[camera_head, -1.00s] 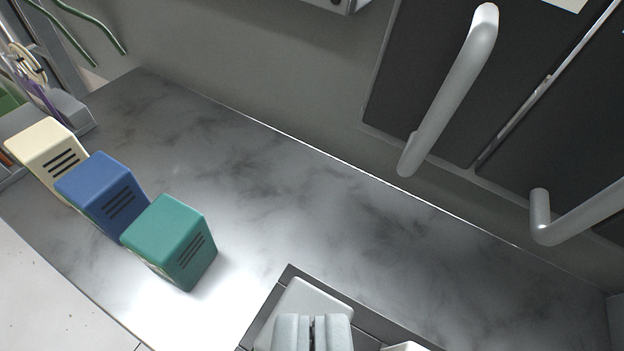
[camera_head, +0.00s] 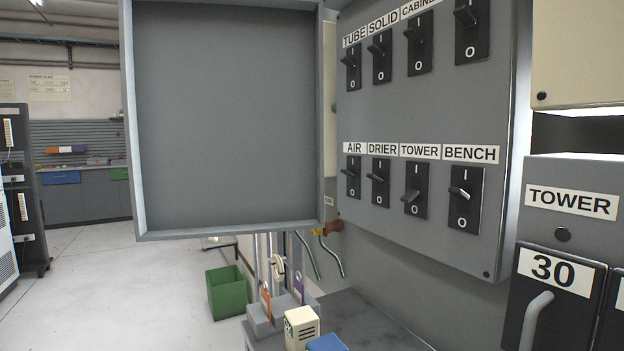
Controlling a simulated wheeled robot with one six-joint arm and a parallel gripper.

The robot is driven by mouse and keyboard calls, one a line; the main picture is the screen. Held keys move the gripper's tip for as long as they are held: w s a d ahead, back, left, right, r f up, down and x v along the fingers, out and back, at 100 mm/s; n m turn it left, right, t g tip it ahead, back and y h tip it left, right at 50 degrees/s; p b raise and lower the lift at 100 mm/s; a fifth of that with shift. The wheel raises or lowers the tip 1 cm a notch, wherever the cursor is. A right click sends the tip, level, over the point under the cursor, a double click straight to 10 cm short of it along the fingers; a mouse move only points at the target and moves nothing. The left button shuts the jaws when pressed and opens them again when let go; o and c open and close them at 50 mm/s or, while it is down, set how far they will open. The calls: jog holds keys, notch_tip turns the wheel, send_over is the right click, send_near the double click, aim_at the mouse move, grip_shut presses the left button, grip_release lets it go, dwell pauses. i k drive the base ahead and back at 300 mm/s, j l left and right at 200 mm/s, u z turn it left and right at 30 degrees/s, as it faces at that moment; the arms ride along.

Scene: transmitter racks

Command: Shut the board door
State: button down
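The board door (camera_head: 232,115) is a grey square panel with a raised rim. It stands open at the left of the switch board (camera_head: 434,120), its inner side facing me. The board carries two rows of black switches with labels, such as TUBE, SOLID, AIR, DRIER, TOWER and BENCH. The door's right edge lies near the board's left edge. My gripper is not in the head camera view, so its state and its distance from the door do not show.
A TOWER panel (camera_head: 570,203) with a grey handle (camera_head: 535,320) stands at the right. Below are a cream block (camera_head: 301,327), a blue block (camera_head: 327,343) and a dark worktop (camera_head: 372,322). A green bin (camera_head: 227,292) stands on the floor. Open floor lies at the left.

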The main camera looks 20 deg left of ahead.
aim_at(224, 100)
jog(key=u, duration=1.1)
jog(key=i+j+u, duration=0.25)
jog(key=i+u, duration=0.6)
jog(key=i, duration=1.85)
jog(key=i+z, duration=0.1)
jog(key=i, duration=0.65)
jog(key=i+j+z, duration=0.15)
jog(key=i, duration=0.65)
jog(key=i+z, duration=0.1)
jog(key=z, duration=4.15)
